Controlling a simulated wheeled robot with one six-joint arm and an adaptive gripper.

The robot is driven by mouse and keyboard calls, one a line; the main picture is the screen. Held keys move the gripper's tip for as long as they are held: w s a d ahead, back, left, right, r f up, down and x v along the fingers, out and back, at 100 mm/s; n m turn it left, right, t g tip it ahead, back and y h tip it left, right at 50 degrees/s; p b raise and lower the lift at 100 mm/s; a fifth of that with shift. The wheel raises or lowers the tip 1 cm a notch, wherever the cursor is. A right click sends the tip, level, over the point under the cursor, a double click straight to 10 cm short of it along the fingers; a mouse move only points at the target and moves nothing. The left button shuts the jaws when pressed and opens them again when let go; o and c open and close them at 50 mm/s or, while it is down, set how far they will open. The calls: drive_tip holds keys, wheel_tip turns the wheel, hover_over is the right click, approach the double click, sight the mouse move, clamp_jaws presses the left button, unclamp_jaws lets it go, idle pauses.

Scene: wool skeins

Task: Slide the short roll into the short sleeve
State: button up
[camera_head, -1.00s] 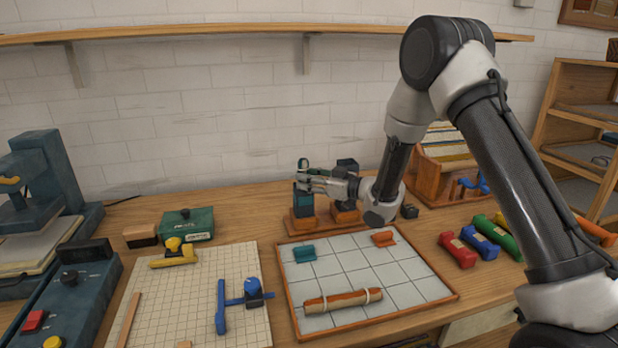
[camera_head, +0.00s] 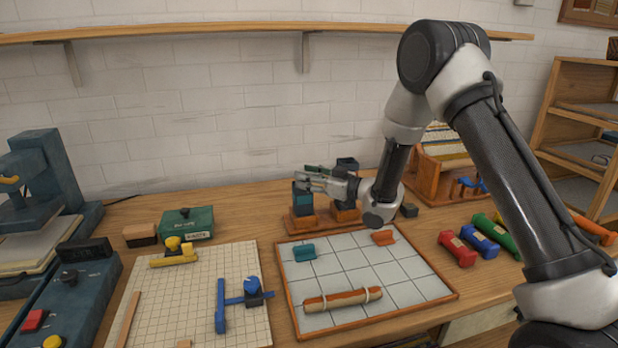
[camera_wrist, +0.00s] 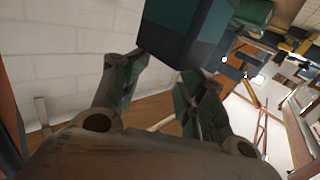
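My gripper (camera_head: 312,178) is at the left post of a wooden stand behind the tiled board. Its two fingers stand apart in the wrist view (camera_wrist: 165,85). A teal and dark block (camera_head: 302,197) stands on the stand, just below the gripper. A large teal block fills the top of the wrist view (camera_wrist: 185,28), at the fingertips; I cannot tell whether they touch it. A tan and orange roll (camera_head: 342,300) with two pale bands lies on the tiled board (camera_head: 420,310). I cannot tell which piece is the short roll or short sleeve.
Small teal (camera_head: 304,252) and orange (camera_head: 383,238) pieces lie on the board. Red (camera_head: 457,249), blue (camera_head: 479,241) and green (camera_head: 506,240) cylinders lie at right. A gridded mat (camera_head: 200,290) with blue and yellow tools is at left. A wooden rack (camera_head: 428,180) stands behind.

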sight(311, 192)
drive_tip(key=shift+g+h, duration=0.5)
drive_tip(key=f, duration=0.2)
drive_tip(key=s+f, duration=0.1)
drive_tip(key=f, duration=0.1)
drive_tip(key=shift+s+d+f, duration=0.1)
drive_tip(key=shift+s, duration=0.05)
drive_tip(key=s+d+r, duration=0.2)
drive_tip(key=d, duration=0.3)
drive_tip(key=s+d+r+t+y, duration=0.1)
drive_tip(key=s+d+r, duration=0.1)
drive_tip(key=d, duration=0.3)
drive_tip(key=shift+s+d+r, duration=0.2)
drive_tip(key=shift+s, duration=0.1)
